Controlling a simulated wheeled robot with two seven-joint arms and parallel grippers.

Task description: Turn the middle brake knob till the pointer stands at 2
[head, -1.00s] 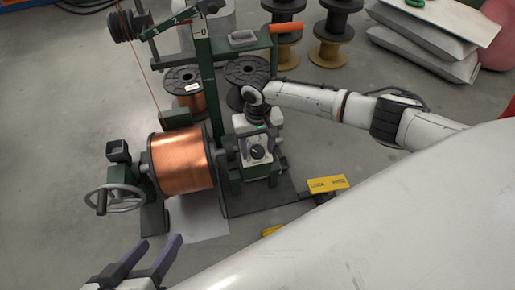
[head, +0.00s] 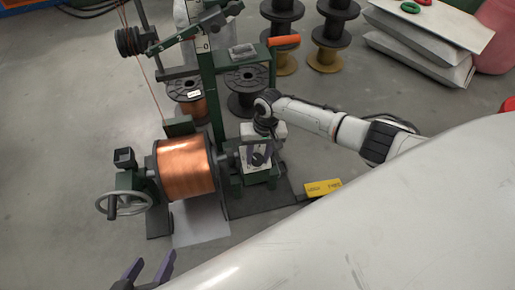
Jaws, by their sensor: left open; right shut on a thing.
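The dark brake knob (head: 258,159) sits on the light face plate of the green brake housing (head: 257,176), right of the copper spool (head: 186,168). Only one such knob shows clearly. My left gripper (head: 146,271) is open and empty at the lower left edge, well away from the machine.
A handwheel (head: 122,205) stands left of the copper spool. Dark spools stand behind. The floor at left is clear.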

